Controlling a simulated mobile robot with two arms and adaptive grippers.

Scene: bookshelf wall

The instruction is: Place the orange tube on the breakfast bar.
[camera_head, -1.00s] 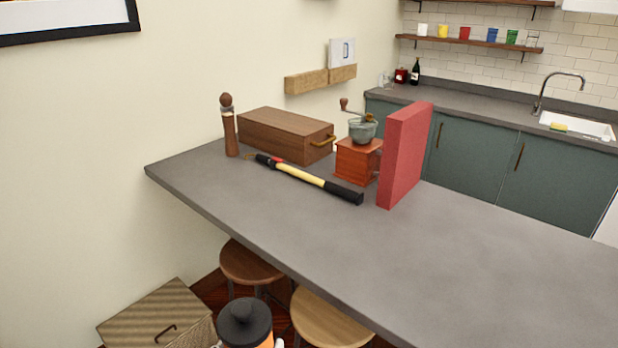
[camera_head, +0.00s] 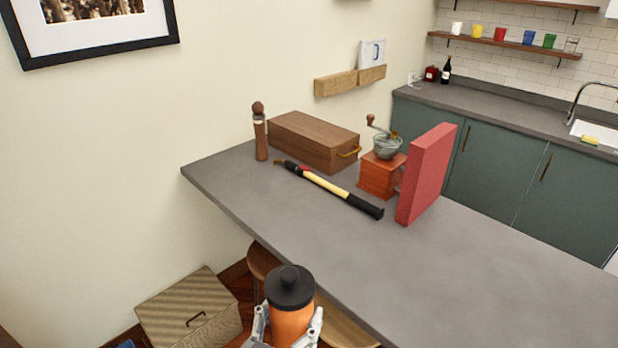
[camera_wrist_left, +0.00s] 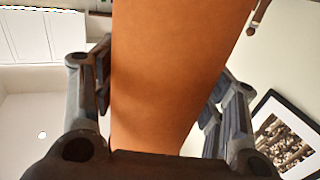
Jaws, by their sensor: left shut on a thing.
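The orange tube (camera_head: 291,322) has a black lid and stands about upright at the bottom of the head view. My left gripper (camera_head: 288,325) is shut on it, with a finger on each side. In the left wrist view the tube (camera_wrist_left: 175,70) fills the middle between the fingers. The breakfast bar (camera_head: 300,220) is the grey counter behind and to the right of the tube. The tube is in front of the bar's near edge, apart from its top. My right gripper is not in view.
On the bar stand a pepper mill (camera_head: 260,135), wooden box (camera_head: 313,141), coffee grinder (camera_head: 381,175) and red book (camera_head: 427,172). A black and yellow tool (camera_head: 330,187) lies before them. The bar's right part is clear. Stools and a wicker chest (camera_head: 190,308) are below.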

